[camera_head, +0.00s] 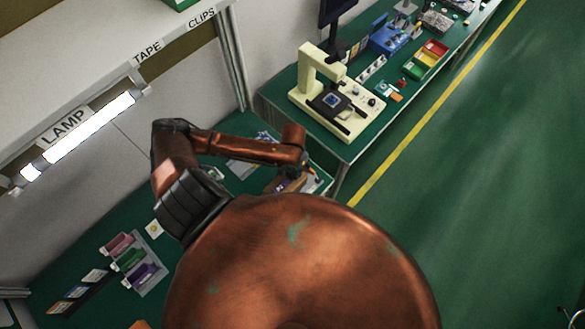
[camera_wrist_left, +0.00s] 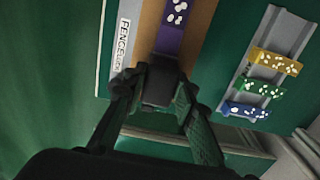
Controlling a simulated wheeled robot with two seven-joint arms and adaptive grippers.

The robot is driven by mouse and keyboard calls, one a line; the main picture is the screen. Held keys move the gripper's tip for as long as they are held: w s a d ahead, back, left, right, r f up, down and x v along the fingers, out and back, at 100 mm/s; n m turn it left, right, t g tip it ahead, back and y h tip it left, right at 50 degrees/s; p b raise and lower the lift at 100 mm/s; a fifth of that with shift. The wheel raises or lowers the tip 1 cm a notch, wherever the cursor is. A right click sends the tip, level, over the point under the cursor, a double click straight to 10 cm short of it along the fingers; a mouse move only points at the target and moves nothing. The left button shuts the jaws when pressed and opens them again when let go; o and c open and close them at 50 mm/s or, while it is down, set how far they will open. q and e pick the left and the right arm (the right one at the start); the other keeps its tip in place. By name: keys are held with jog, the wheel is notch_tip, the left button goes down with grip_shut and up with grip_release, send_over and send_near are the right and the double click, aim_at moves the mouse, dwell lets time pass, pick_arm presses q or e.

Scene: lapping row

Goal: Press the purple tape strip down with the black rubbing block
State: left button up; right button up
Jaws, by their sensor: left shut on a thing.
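The purple tape strip (camera_wrist_left: 172,38) with white spots lies lengthwise on a tan board (camera_wrist_left: 148,28) in the left wrist view. My left gripper (camera_wrist_left: 160,80) is shut on the black rubbing block (camera_wrist_left: 159,92), which sits between its fingertips. The block overlaps the near end of the strip in the picture; I cannot tell whether it touches it. In the head view my copper left arm reaches over the green bench, and its gripper is mostly hidden by the arm. My right gripper is not in view.
A label strip (camera_wrist_left: 123,45) runs along the board's left edge. A grey rack (camera_wrist_left: 284,35) with yellow, green and blue spotted pieces lies to the right. In the head view a cream microscope (camera_head: 318,75) stands on the bench beyond, and a lamp (camera_head: 90,133) hangs under the shelf.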

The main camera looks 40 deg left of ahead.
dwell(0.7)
pick_arm(q)
jog(key=shift+s+f+p, duration=0.1)
jog(key=shift+p, duration=0.25)
jog(key=shift+s, duration=0.1)
dwell(1.4)
notch_tip(320, 180, up, 3)
jog(key=p, duration=0.4)
jog(key=r+p, duration=0.4)
jog(key=p, duration=0.1)
jog(key=shift+w+r, duration=0.1)
jog(key=shift+w, duration=0.1)
dwell(0.3)
